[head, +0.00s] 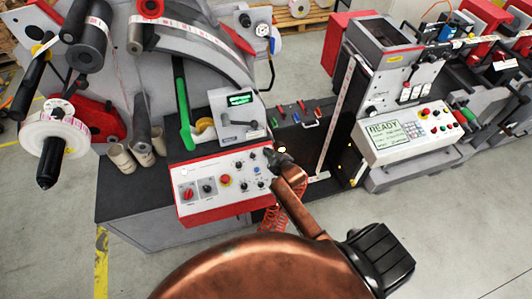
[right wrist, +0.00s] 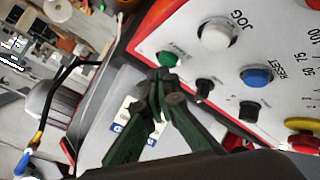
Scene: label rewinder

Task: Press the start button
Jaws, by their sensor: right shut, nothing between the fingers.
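The control panel (head: 222,183) is a white, red-edged face on the front of the rewinder. In the right wrist view a green button (right wrist: 167,59) sits at the panel's edge; its small label is not readable. My right gripper (right wrist: 163,84) is shut and empty, its dark green fingertips right at the lower edge of the green button. I cannot tell whether they touch it. In the head view the right gripper (head: 276,158) is at the panel's right end and appears to hide the green button. My left gripper is not in view.
Close by are a white JOG button (right wrist: 216,33), a blue RESET button (right wrist: 257,76), black knobs (right wrist: 203,88) and a red emergency stop (head: 226,180). A second machine with a READY screen (head: 390,133) stands right. Clear floor (head: 460,215) lies in front.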

